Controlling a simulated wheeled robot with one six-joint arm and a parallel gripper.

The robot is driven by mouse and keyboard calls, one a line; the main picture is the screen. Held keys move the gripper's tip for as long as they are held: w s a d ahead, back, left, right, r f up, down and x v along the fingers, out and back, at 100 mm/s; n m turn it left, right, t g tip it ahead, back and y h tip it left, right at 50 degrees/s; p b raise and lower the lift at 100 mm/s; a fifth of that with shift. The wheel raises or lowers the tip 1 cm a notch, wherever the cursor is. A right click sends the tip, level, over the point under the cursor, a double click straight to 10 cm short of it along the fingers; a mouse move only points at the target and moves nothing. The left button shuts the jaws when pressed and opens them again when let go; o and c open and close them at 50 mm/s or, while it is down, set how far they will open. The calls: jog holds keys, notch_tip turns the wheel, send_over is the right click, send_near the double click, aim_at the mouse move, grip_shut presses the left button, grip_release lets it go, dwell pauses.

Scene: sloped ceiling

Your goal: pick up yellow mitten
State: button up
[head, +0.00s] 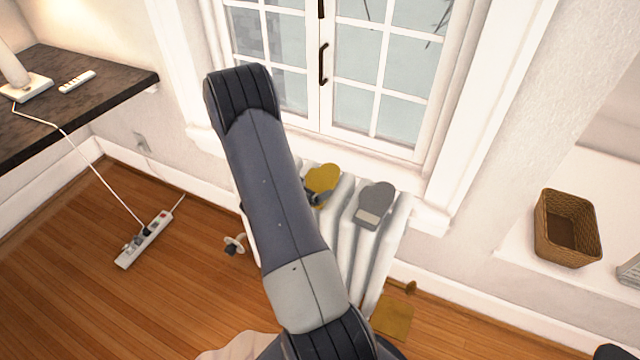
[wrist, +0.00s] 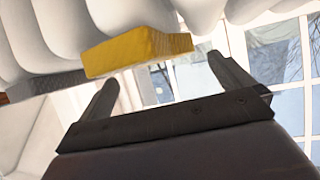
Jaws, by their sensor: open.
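The yellow mitten (head: 322,178) lies on top of the white radiator (head: 345,212) under the window. In the wrist view the yellow mitten (wrist: 138,50) shows its edge just beyond the gap between my fingers. My gripper (head: 316,196) is at the near side of the mitten in the head view, partly hidden by my arm. In the wrist view my gripper (wrist: 162,70) is open, with its two fingers spread and nothing held between them. I cannot tell whether a finger touches the mitten.
A grey mitten (head: 376,203) lies on the radiator right of the yellow one. The window (head: 350,70) stands close behind. A wicker basket (head: 567,228) sits on a white ledge at right. A power strip (head: 145,238) lies on the floor at left.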

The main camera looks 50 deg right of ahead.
aim_at(319, 181)
jog(key=x, duration=0.4)
jog(key=shift+c, duration=0.6)
jog(key=shift+s, duration=0.1)
jog(key=c, duration=0.5)
